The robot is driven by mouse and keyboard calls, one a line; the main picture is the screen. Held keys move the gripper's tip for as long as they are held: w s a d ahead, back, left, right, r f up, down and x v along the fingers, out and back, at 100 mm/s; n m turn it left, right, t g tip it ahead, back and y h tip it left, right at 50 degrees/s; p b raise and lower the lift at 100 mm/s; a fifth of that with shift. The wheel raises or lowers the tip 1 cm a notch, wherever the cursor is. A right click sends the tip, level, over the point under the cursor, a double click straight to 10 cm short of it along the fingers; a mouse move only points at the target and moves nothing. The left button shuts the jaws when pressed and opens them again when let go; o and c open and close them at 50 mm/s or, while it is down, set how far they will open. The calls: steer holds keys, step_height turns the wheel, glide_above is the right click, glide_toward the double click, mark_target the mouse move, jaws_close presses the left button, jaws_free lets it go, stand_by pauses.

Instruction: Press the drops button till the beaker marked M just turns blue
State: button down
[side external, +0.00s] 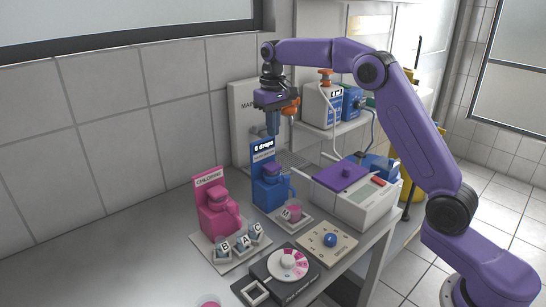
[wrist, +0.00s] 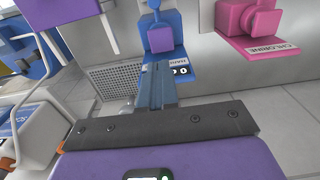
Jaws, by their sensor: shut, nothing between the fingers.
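The blue dispenser (side external: 268,190) stands at the back of the bench, with a sign (side external: 263,146) that appears to read "0 drops"; the dispenser also shows in the wrist view (wrist: 160,36). The beaker marked M (side external: 294,212) sits on a pale pad in front of the dispenser and holds pink liquid. A beige panel with a round blue button (side external: 330,240) lies to the right of the beaker. I cannot read a label on the button. My gripper (side external: 272,133) is shut and empty, pointing down, high above the blue dispenser by its sign. The fingers also show in the wrist view (wrist: 156,68).
A pink chlorine dispenser (side external: 214,215) stands at the left, with small beakers marked A, B and C (side external: 240,243) in front. A dial panel (side external: 287,266) lies at the front.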

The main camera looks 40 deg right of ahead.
mark_target(273, 166)
step_height(273, 166, down, 10)
steer(key=shift+r, duration=0.2)
stand_by(0.4)
steer(key=shift+f, duration=0.95)
steer(key=shift+r, duration=0.1)
step_height(273, 166, up, 14)
steer(key=shift+r, duration=0.15)
stand_by(0.6)
